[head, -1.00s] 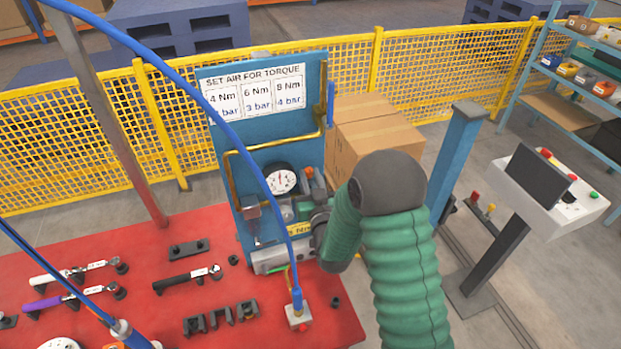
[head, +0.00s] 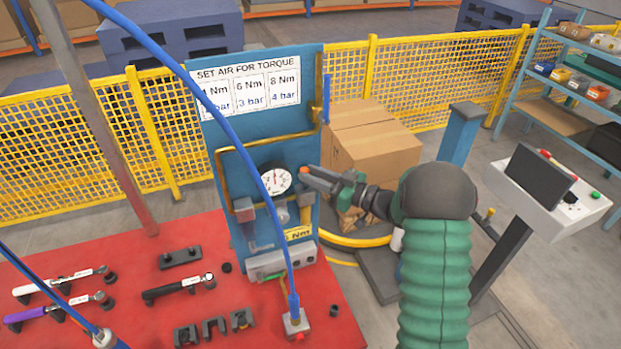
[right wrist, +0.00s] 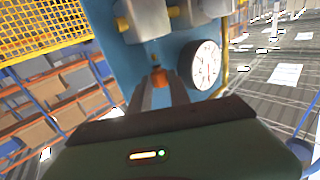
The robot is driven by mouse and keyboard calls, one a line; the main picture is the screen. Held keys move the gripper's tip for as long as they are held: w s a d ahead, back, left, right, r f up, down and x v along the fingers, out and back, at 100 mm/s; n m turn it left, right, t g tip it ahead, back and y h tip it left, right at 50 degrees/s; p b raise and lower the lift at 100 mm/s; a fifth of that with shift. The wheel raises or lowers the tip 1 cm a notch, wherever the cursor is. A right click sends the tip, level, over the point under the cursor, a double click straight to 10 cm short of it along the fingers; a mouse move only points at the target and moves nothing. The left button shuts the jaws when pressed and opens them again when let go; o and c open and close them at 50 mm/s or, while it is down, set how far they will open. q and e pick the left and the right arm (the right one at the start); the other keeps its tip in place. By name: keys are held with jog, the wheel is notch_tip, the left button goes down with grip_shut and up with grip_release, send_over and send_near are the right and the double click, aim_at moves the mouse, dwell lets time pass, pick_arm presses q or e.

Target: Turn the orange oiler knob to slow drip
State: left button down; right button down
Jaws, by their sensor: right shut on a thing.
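The orange oiler knob (right wrist: 159,78) shows in the right wrist view between my fingertips, in front of the blue panel (right wrist: 108,35). My right gripper (right wrist: 158,88) is shut on it. In the head view my right gripper (head: 308,172) reaches in from the right to the panel's right edge, and its fingers largely hide the knob. The knob's drip setting cannot be read. My left gripper is not in view.
A round pressure gauge (head: 275,179) sits just left of the gripper. A blue hose (head: 247,160) hangs across the panel. Wrenches (head: 178,289) lie on the red table (head: 135,250). A cardboard box (head: 375,148) stands behind the arm.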

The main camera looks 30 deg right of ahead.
jog(key=shift+w+d+r+n+g+y, duration=0.1)
jog(key=shift+d+n+g+y, duration=0.1)
jog(key=shift+n+g+y, duration=0.45)
jog(key=shift+w+d+n+g+y, duration=0.2)
jog(key=shift+n+y, duration=0.25)
jog(key=shift+y, duration=0.4)
jog(key=shift+s+r, duration=0.1)
jog(key=shift+s, duration=0.05)
jog(key=c, duration=1.5)
grip_release()
jog(key=b+v, duration=0.4)
jog(key=v, duration=1.2)
jog(key=shift+s+d, duration=0.2)
jog(key=shift+d, duration=0.2)
jog(key=shift+w+a, duration=0.1)
